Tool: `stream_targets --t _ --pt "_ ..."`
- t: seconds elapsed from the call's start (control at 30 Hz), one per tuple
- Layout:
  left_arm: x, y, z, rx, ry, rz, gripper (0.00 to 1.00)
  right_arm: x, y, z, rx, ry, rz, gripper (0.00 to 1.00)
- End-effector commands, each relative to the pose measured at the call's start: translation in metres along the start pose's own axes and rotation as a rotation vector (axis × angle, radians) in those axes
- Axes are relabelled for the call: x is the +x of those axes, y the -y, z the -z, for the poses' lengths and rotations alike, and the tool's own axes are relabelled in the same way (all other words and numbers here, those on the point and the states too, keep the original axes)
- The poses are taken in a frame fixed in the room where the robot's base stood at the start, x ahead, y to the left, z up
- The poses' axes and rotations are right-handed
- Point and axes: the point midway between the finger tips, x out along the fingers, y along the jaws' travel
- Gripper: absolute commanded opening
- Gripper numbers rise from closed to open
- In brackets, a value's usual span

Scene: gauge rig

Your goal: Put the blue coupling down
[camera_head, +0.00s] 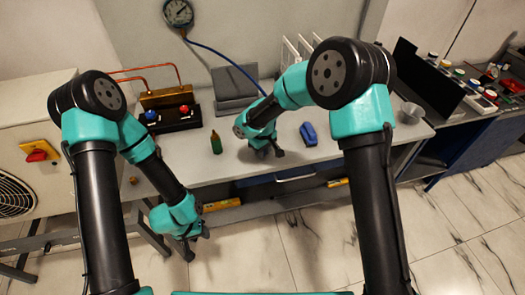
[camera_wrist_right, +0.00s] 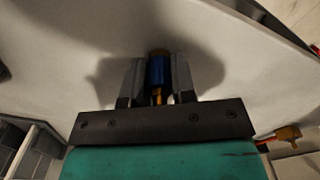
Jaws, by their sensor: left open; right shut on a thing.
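In the right wrist view the blue coupling (camera_wrist_right: 157,72), a short blue cylinder with brass-coloured ends, sits between the two dark fingers of my right gripper (camera_wrist_right: 157,80). The gripper is shut on it. The pale tabletop (camera_wrist_right: 90,45) lies behind it, with a wide shadow; I cannot tell whether the coupling touches the table. In the head view my right gripper (camera_head: 268,153) is low over the front middle of the table; the coupling cannot be made out there. My left gripper (camera_head: 188,250) is open and empty, in front of the table's front edge.
A manifold with red and blue knobs (camera_head: 168,118) is at the back left. A grey metal bowl (camera_head: 411,113) is at the right end.

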Motion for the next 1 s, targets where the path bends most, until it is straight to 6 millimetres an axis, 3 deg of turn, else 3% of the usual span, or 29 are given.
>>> stream_targets --t 0.33,0.37,0.6,1.0 --pt "0.0 0.0 0.0 0.0 0.0 0.0 0.43 0.0025 0.0001 -0.0001 0.0 0.0 0.0 0.0" --pt "0.0 0.0 0.0 0.0 0.0 0.0 0.43 0.0024 0.0001 -0.0001 0.001 0.0 0.0 0.26" --pt "0.0 0.0 0.0 0.0 0.0 0.0 0.43 0.0022 0.0001 -0.0002 0.0 0.0 0.0 0.49" --pt "0.0 0.0 0.0 0.0 0.0 0.0 0.43 -0.0044 0.0 0.0002 0.0 -0.001 -0.001 0.5"
